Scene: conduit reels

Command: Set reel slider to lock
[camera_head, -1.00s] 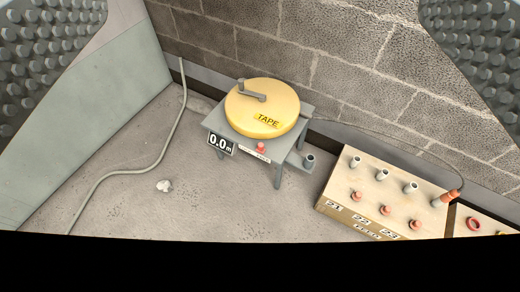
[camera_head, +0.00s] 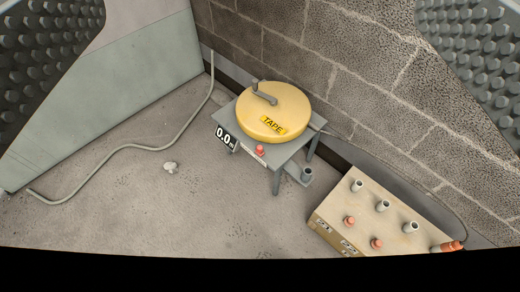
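The yellow tape reel (camera_head: 292,103), with a grey crank on top, sits on a small grey stand (camera_head: 284,155). A red slider knob (camera_head: 260,150) sits on a pale labelled strip (camera_head: 247,150) along the stand's front edge; the strip's lettering is too small to read. A display beside it reads 0.0 m (camera_head: 226,138). My gripper (camera_head: 260,75) shows as two studded dark pads at the left and right picture edges. It is wide open and empty, and well away from the reel.
A wooden box (camera_head: 370,218) with grey and orange stubs stands at lower right. An orange-tipped plug (camera_head: 447,246) lies at its right end, on a thin cable from the reel. A grey conduit (camera_head: 125,147) and a pale lump (camera_head: 170,167) lie on the floor. A block wall (camera_head: 350,60) stands behind.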

